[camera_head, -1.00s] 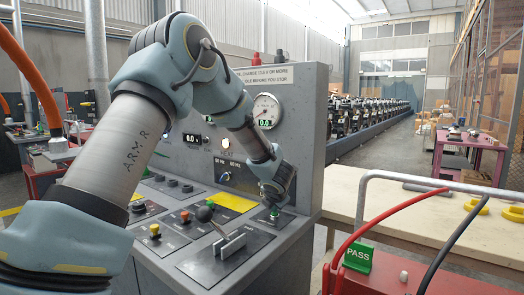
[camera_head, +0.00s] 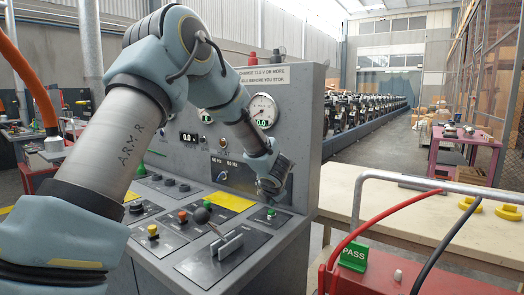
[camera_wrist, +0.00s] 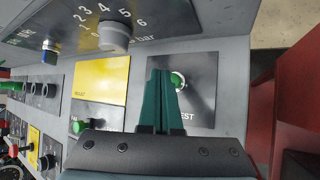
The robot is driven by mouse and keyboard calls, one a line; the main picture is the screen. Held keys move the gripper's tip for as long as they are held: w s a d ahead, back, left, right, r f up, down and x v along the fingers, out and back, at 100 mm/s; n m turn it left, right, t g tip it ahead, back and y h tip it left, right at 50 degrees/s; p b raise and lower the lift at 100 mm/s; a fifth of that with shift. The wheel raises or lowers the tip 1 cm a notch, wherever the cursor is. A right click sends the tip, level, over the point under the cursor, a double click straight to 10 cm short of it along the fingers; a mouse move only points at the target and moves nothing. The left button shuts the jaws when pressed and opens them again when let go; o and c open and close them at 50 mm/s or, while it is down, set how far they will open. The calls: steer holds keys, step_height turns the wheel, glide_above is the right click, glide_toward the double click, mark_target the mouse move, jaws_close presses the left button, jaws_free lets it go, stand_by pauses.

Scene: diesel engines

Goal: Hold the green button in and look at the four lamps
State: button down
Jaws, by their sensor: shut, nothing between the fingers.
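The green button (camera_head: 271,212) sits on a dark plate at the right end of the grey sloping console. In the wrist view the green button (camera_wrist: 179,79) shows just right of my fingertips, partly covered by a finger, on a plate whose visible letters read "EST". My gripper (camera_head: 268,190) is shut and empty, above the button with a visible gap in the head view. Its dark green fingers (camera_wrist: 161,74) are together in the wrist view. I cannot make out four lamps; my arm covers part of the upright panel.
The upright panel (camera_head: 300,130) with a round gauge (camera_head: 263,111) stands close behind my gripper. A lever (camera_head: 228,243), a yellow plate (camera_head: 230,201) and several knobs crowd the console. A pale bench (camera_head: 400,220) and a green PASS sign (camera_head: 355,256) stand to the right.

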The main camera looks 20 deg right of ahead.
mark_target(271, 215)
step_height(271, 215, up, 5)
steer(key=p, duration=0.4)
stand_by(0.4)
steer(key=s+a+r+m+g, duration=0.1)
steer(key=a+r+m+g, duration=0.15)
steer(key=a+m, duration=1.35)
steer(key=s+a+f+m+g+y, duration=0.1)
steer(key=s+a+m, duration=0.1)
steer(key=s+a, duration=0.4)
steer(key=s+a+f+m+g+y, duration=0.1)
steer(key=s+a, duration=0.4)
steer(key=a, duration=0.7)
steer(key=s+a+m+g+y, duration=0.1)
steer(key=s+a+m, duration=0.3)
steer(key=a, duration=0.6)
steer(key=s+g, duration=0.1)
steer(key=s, duration=0.1)
steer(key=shift+s+f+y, duration=0.3)
steer(key=shift+s+f, duration=0.05)
steer(key=shift+f, duration=0.05)
